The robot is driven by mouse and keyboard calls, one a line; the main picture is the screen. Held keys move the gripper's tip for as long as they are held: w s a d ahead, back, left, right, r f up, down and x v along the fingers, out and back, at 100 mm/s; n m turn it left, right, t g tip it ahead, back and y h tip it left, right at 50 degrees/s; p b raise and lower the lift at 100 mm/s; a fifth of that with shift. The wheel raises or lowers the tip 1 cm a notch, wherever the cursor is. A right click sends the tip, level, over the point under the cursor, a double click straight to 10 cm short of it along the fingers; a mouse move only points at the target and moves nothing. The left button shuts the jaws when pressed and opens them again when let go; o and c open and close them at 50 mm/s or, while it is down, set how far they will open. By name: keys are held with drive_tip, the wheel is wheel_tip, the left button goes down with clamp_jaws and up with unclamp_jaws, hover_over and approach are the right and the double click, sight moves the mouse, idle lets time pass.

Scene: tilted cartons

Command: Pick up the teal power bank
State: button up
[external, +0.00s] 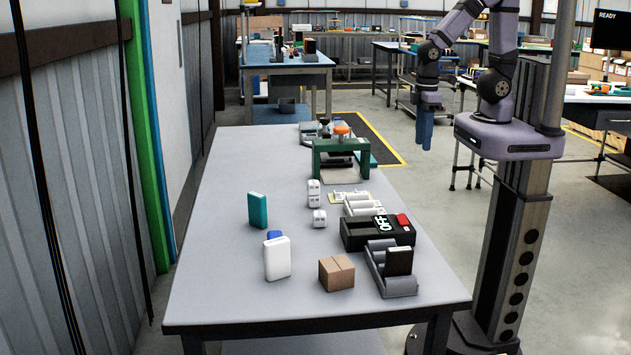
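The teal power bank (257,210) stands upright on the grey table, left of its middle. Nothing touches it. My gripper (425,130) hangs pointing down in the air, beyond the right side of the table and far from the power bank. Its blue fingers look close together, but they are too small in this view to tell whether they are open or shut. I see nothing hanging below them.
A cardboard box (336,273), a grey holder (400,286), a black unit reading OFF (372,241) and a green frame (341,145) occupy the table's right side.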

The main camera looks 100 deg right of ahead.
drive_tip(key=o, duration=0.6)
drive_tip(key=shift+c, duration=0.2)
drive_tip(key=w+d+f+n+t+h+b, duration=0.1)
drive_tip(key=w+d+t+b, duration=0.2)
drive_tip(key=w, duration=1.1)
drive_tip(key=w+d+f+n+t+b, duration=0.1)
drive_tip(key=w+t+b, duration=0.3)
drive_tip(key=w, duration=1.1)
drive_tip(key=w+a+n+t+y+b, duration=0.25)
drive_tip(key=w+a+t, duration=0.2)
drive_tip(key=w, duration=0.55)
drive_tip(key=n+g+y+b, duration=0.1)
drive_tip(key=n+y+b, duration=0.25)
drive_tip(key=y, duration=0.35)
approach(257, 210)
wheel_tip(257, 210, up, 2)
drive_tip(key=w+d+p, duration=0.1)
drive_tip(key=d, duration=0.1)
drive_tip(key=shift+a+n+g+y, duration=0.15)
drive_tip(key=shift+n+g+y, duration=0.15)
drive_tip(key=shift+g+y, duration=0.05)
drive_tip(key=shift+p+x, duration=0.5)
drive_tip(key=shift+x, duration=3.05)
